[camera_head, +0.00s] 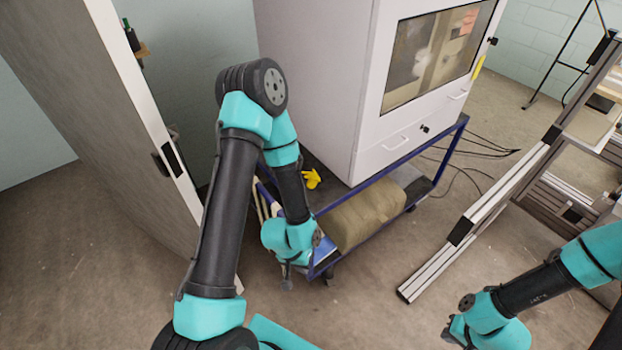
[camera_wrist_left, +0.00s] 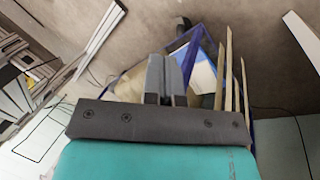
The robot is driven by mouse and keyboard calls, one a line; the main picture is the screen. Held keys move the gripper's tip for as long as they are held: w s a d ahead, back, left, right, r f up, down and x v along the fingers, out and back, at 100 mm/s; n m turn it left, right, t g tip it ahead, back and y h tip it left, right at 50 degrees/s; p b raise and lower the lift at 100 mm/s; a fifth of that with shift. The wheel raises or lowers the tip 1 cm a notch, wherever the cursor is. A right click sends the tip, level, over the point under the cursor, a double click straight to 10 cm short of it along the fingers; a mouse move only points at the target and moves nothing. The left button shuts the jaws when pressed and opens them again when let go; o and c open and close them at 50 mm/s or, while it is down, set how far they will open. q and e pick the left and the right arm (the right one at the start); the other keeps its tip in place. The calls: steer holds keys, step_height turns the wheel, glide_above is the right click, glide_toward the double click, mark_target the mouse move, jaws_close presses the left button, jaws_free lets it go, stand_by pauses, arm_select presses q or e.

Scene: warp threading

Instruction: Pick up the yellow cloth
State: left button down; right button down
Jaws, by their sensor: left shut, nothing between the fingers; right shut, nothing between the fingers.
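A small crumpled yellow cloth (camera_head: 312,179) lies on the dark surface at the left end of the blue cart, close to the white machine's corner. My left gripper (camera_head: 287,281) hangs low beside the near left end of the cart, in front of the cloth and apart from it. In the left wrist view my left gripper (camera_wrist_left: 167,80) is shut and empty, and I cannot make out the cloth there. My right gripper (camera_head: 449,335) is at the bottom right, shut and empty, far from the cloth.
The blue-framed cart (camera_head: 385,172) carries a brown package (camera_head: 362,213) on its lower level. The white machine (camera_head: 325,75) rises behind it, with a yellow item (camera_head: 478,66) on its side. A grey panel (camera_head: 90,90) stands left. An aluminium frame (camera_head: 490,205) stands right.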

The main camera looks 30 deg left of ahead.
arm_select(q)
jaws_free()
stand_by(1.1)
steer(key=shift+w, duration=0.1)
